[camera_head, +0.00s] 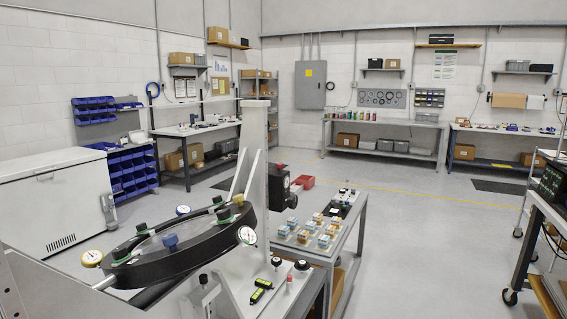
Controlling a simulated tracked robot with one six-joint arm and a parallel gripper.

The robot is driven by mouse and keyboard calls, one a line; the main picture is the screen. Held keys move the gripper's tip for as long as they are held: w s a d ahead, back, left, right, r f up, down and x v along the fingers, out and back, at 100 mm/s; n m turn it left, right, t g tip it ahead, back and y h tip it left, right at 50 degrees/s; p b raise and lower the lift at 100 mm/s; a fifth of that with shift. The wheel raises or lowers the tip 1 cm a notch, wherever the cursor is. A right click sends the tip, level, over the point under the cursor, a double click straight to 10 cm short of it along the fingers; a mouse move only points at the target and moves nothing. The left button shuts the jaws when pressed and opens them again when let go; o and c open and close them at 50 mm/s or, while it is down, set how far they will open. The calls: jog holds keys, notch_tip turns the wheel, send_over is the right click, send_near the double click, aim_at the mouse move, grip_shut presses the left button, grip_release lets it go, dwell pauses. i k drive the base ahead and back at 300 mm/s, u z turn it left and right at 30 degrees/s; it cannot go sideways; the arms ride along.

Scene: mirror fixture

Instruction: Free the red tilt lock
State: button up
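The mirror fixture has a dark round ring (180,250), tilted, with black, green and blue knobs around it. White dial gauges sit at its rim, one on the right (247,235) and one on the left (92,258). A light upright post (258,140) stands behind the ring. A small red-topped piece (289,284) stands on the pale plate at the right of the fixture. I cannot tell whether it is the red tilt lock. A black boxy device (279,188) is beside the post, with a small red part near its top. My gripper is not in view.
A yellow-green tool (261,290) lies on the plate near black knobs. A side bench (345,235) holds several small blue-and-orange blocks. A white chest (50,200) stands left. The floor (430,250) to the right is open.

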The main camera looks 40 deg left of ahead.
aim_at(279, 165)
jog(key=z, duration=0.05)
jog(key=i, duration=2)
jog(key=u, duration=3.3)
